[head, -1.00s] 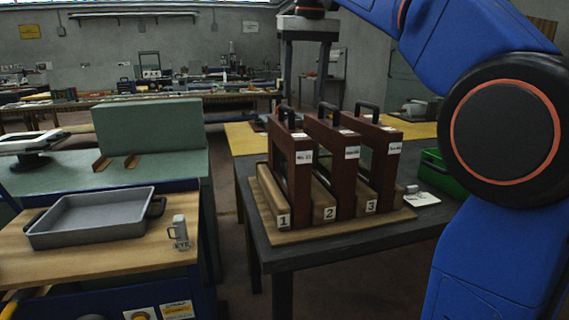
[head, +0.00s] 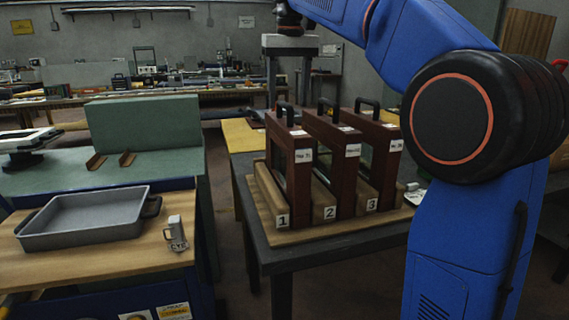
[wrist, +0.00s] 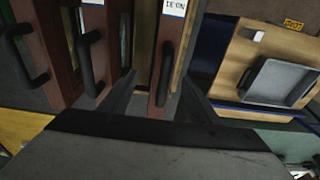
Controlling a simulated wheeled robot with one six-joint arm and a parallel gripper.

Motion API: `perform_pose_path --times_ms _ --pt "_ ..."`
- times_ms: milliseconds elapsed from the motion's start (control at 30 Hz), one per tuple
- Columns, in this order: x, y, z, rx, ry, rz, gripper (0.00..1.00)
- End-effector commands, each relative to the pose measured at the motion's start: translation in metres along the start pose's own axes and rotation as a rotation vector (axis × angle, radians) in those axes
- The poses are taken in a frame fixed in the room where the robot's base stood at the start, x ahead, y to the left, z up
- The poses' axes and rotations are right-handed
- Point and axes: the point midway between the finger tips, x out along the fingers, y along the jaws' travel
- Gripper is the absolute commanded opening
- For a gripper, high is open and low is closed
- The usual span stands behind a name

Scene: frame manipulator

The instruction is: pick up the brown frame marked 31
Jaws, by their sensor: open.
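Three brown frames stand upright in a wooden rack (head: 352,227) with slots marked 1, 2 and 3. The frame in slot 1 (head: 303,190) has a white label that looks like No 31 and a black handle (head: 285,113) on top. In the wrist view this frame (wrist: 170,30) is nearest the tray side, with its handle (wrist: 163,72) in the middle. My gripper (head: 288,96) is open and empty above the rack's left side. In the wrist view its dark fingers (wrist: 158,78) appear on either side of that handle, not visibly touching it. Finger height is hard to judge.
The frames in slot 2 (head: 343,185) and slot 3 (head: 386,165) stand close beside it. A gap separates that bench from the dark rack table (head: 300,258).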

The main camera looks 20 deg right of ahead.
Motion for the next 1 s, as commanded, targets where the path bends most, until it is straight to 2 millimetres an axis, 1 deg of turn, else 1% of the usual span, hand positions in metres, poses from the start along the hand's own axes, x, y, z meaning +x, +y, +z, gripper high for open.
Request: perform_pose_path --times_ms 33,100,200,467,667,800,1000 --pt "0.009 0.0 0.001 0.0 -0.001 0.0 0.56" --pt "0.02 0.0 0.001 0.0 0.0 0.0 0.56" --pt "0.032 0.0 0.0 0.0 0.0 0.0 0.56" --pt "0.048 -0.002 0.001 0.0 0.0 0.0 0.56" --pt "0.073 -0.008 0.002 -0.001 -0.001 0.0 0.56" --pt "0.088 -0.007 0.002 0.0 0.0 0.0 0.56" --pt "0.094 -0.007 0.001 0.0 0.001 0.0 0.56"
